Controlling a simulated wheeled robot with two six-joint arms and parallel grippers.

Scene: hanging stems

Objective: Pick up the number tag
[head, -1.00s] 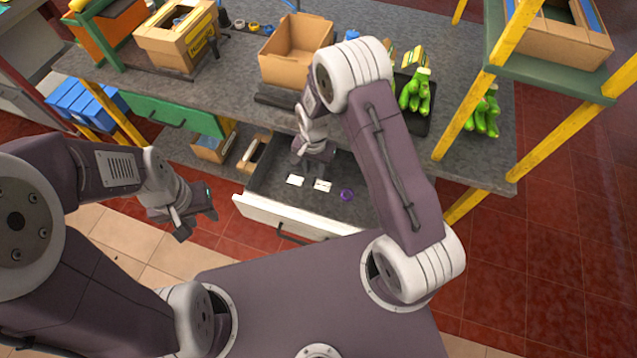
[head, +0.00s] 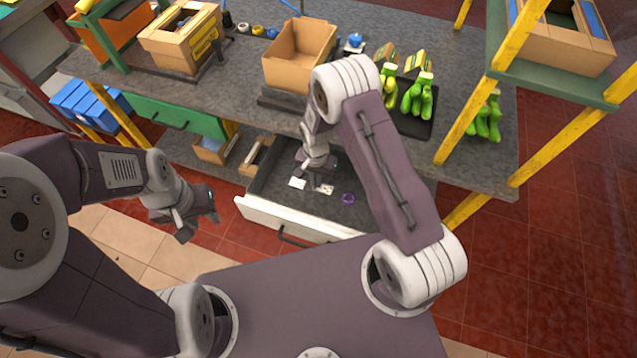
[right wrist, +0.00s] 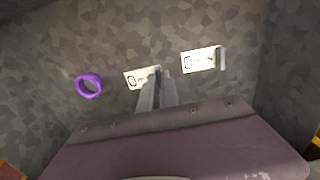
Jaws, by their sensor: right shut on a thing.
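Two small white tags lie in the open drawer, both with dark markings too small to read in full. My right gripper (right wrist: 162,76) reaches down into the drawer and is shut on the right end of one number tag (right wrist: 138,77). This tag is the one nearer the purple ring and shows partly in the head view (head: 328,190). The other tag (right wrist: 200,60) lies apart, to the right in the right wrist view and to the left in the head view (head: 297,183). My left gripper (head: 200,226) is open and empty, left of the drawer.
A purple ring (right wrist: 88,85) lies beside the tags. The drawer's white front (head: 285,220) and the workbench top (head: 235,75) bound the space around my right arm.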

